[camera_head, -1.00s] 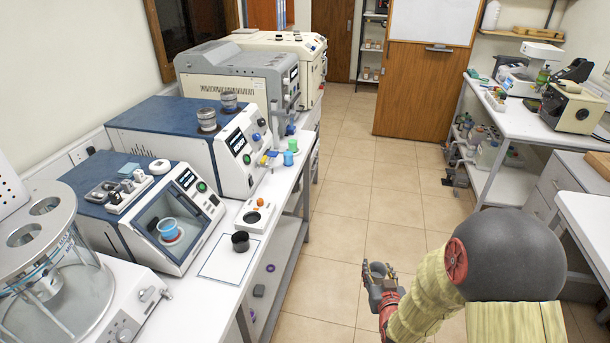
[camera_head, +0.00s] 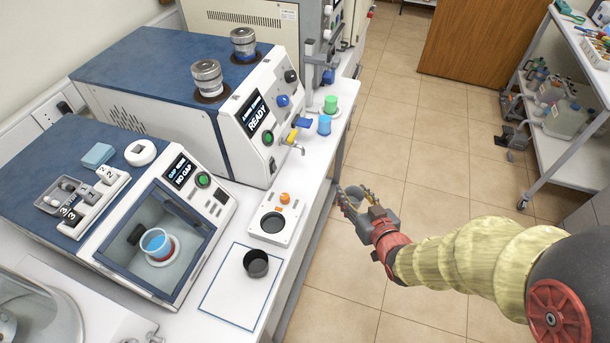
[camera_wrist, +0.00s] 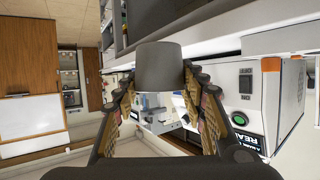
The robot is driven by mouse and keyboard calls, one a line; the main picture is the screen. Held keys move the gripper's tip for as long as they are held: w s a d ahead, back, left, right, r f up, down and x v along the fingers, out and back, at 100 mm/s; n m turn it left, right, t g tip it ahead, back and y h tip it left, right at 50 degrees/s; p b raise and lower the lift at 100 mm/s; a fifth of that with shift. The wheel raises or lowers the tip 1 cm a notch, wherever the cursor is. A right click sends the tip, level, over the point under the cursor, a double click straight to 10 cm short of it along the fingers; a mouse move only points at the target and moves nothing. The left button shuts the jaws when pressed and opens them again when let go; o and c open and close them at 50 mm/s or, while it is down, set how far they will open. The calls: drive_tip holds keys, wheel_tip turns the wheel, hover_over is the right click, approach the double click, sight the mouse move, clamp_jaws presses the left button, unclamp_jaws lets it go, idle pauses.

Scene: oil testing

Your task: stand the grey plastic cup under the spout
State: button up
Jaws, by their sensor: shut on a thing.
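My gripper (camera_head: 366,208) is shut on the grey plastic cup (camera_wrist: 158,66), which sits between the fingers in the wrist view. In the head view the gripper is above the floor, to the right of the bench edge. A small metal spout (camera_head: 299,148) sticks out low on the front of the blue and white machine (camera_head: 262,120), whose screen reads READY. A yellow handle (camera_head: 291,136) is just above the spout. The gripper and cup are to the right of the spout and apart from it.
Blue (camera_head: 324,125) and green (camera_head: 330,104) cups stand on the bench right of the spout. A white unit with an orange knob (camera_head: 285,198) and a black cup (camera_head: 256,263) stand nearer. A second machine (camera_head: 185,180) holds a blue-filled cup. The aisle floor (camera_head: 400,120) is clear.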

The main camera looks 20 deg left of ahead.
drive_tip(key=s+a+n+g+y+b, duration=0.1)
drive_tip(key=s+a+n+y, duration=0.1)
drive_tip(key=s+a, duration=0.3)
drive_tip(key=w+a+b, duration=0.1)
drive_tip(key=w+a, duration=0.2)
drive_tip(key=w+a+b, duration=0.1)
drive_tip(key=w+a, duration=0.2)
drive_tip(key=w, duration=0.1)
drive_tip(key=w+a+b, duration=0.1)
drive_tip(key=w+a, duration=0.2)
drive_tip(key=w, duration=0.1)
drive_tip(key=shift+w+a, duration=0.1)
drive_tip(key=shift+a, duration=0.15)
drive_tip(key=w+a+b, duration=0.1)
drive_tip(key=w+a, duration=0.1)
drive_tip(key=w, duration=0.1)
drive_tip(key=shift+a, duration=0.25)
drive_tip(key=shift+s+d+f+b, duration=0.15)
drive_tip(key=shift+f+b, duration=0.35)
drive_tip(key=shift+f, duration=0.3)
drive_tip(key=shift+r, duration=0.15)
